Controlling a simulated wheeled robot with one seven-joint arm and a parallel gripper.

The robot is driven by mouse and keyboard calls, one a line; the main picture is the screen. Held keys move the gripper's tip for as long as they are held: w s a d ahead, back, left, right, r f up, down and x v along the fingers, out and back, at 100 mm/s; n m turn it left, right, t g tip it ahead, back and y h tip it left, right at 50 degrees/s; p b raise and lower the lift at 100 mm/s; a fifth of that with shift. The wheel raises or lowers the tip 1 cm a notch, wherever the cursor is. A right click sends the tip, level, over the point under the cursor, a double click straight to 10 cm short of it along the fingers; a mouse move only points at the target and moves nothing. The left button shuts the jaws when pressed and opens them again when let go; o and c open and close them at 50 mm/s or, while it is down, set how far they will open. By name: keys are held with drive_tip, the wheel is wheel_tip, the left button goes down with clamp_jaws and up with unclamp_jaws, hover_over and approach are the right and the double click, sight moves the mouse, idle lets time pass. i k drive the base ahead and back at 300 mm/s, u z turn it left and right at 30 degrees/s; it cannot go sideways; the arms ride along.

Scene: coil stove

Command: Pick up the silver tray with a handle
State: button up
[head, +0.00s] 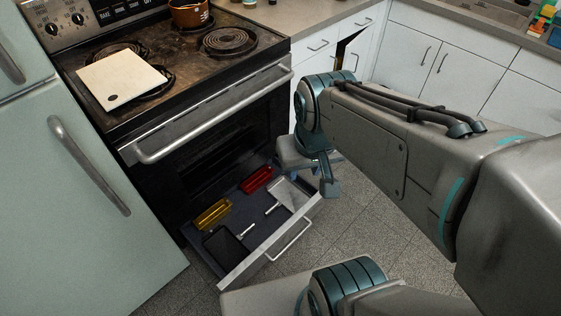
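The silver tray (292,194) is a shallow, light grey pan lying in the right end of the open drawer under the oven. My gripper (318,183) hangs above and just right of the drawer's right end, near the tray. One teal finger shows clearly at its lower right. The rest is hidden behind the hand, so I cannot tell how far apart the fingers are. I see nothing held in it.
The drawer (244,268) also holds a red tray (257,180), a yellow tray (213,214) and a black tray (226,246) with a pale handle. The oven handle (215,116) juts out above. A pale green fridge (90,200) stands left. Floor (350,225) shows to the right.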

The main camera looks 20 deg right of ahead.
sight(286, 194)
drive_tip(key=k, duration=0.55)
drive_tip(key=z, duration=0.6)
drive_tip(key=i, duration=1.15)
drive_tip(key=u, duration=0.85)
